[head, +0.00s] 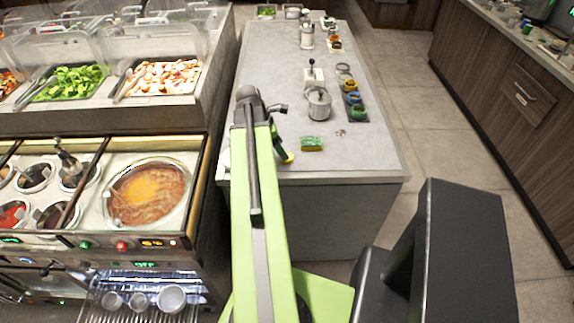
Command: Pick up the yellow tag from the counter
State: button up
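My green arm reaches forward over the near left part of the grey counter (375,165). My gripper (280,108) is at its dark far end, above the counter; its fingers are too small to tell open from shut. A small yellow end (288,158) of a dark green item shows just right of my arm, partly hidden by it. I cannot tell whether this is the yellow tag. A green and yellow sponge-like block (312,144) lies to its right, apart from my gripper. A tiny item like keys (341,132) lies further right.
A lidded metal pot (319,103) stands beyond the block. A dark tray (355,108) with coloured rolls or cups is to its right. The food station with a soup pot (150,194) is on the left. The counter's near right corner is clear, with open floor beyond.

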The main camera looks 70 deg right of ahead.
jog(key=b+x, duration=0.5)
jog(key=shift+s+f, duration=0.1)
jog(key=shift+s, duration=0.05)
jog(key=shift+r, duration=0.2)
jog(key=c, duration=1.4)
jog(key=shift+c, duration=0.2)
notch_tip(320, 180, up, 10)
jog(key=p, duration=1)
